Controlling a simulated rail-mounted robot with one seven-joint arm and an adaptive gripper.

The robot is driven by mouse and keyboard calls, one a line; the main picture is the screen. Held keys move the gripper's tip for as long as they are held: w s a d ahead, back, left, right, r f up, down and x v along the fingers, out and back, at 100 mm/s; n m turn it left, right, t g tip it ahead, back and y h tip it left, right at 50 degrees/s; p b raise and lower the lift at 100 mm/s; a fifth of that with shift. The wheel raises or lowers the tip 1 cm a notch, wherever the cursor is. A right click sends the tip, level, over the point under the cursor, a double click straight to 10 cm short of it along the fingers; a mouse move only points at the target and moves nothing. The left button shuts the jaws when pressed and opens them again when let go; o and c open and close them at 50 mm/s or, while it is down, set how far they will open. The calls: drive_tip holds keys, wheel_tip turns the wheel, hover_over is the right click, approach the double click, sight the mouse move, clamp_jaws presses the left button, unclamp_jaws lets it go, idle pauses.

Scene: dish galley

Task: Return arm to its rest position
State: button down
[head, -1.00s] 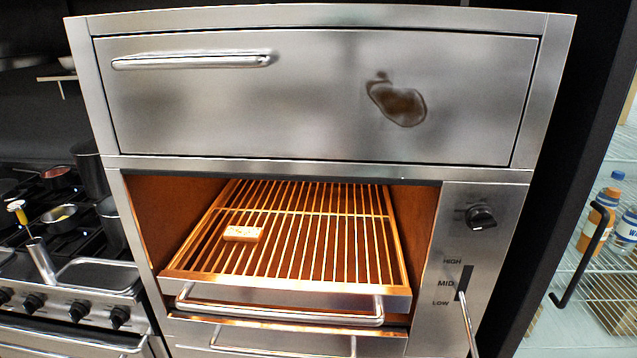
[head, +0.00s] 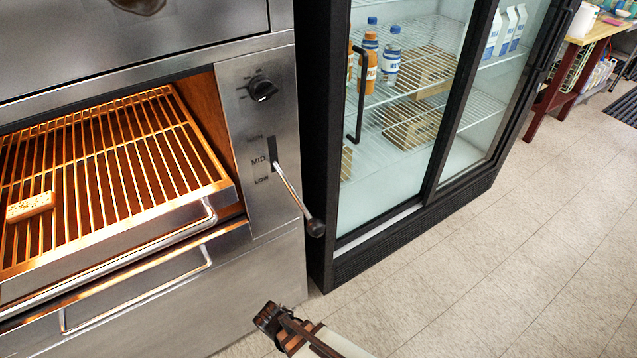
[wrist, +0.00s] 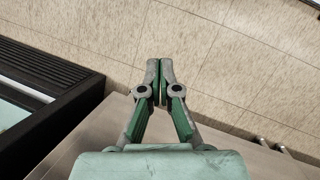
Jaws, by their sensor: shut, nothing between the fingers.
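My gripper (wrist: 159,82) is in the wrist view, its green-and-grey fingers together with nothing between them. It hangs over the tiled floor in that picture, apart from the steel broiler front (wrist: 95,140). In the head view, a brown and pale mechanical part shows at the bottom edge, in front of the broiler's lower right corner; it looks like the end of my arm, mostly cut off. The broiler (head: 270,210) stands at left with its rack (head: 120,185) slid partly out and a small light slab (head: 29,206) on the rack.
A lever with a dark knob (head: 315,228) sticks out from the broiler's control panel, beside MID and LOW marks. A glass-door fridge (head: 385,170) with bottles and cartons stands right of it. The tiled floor (head: 520,270) at right is clear. A wooden table (head: 600,35) stands far right.

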drive_tip(key=s+d+f+m+g+y, duration=0.2)
drive_tip(key=s+d+m, duration=0.3)
drive_tip(key=d, duration=0.6)
drive_tip(key=s+d+f+m+g+y, duration=0.1)
drive_tip(key=s+d+f+m+g, duration=0.2)
drive_tip(key=s+d, duration=0.4)
drive_tip(key=d+m+g, duration=0.1)
drive_tip(key=d+m, duration=0.1)
drive_tip(key=d, duration=0.2)
drive_tip(key=shift+d+f+m+y, duration=0.15)
drive_tip(key=shift+d+m+y, duration=0.15)
drive_tip(key=shift+d+y, duration=0.1)
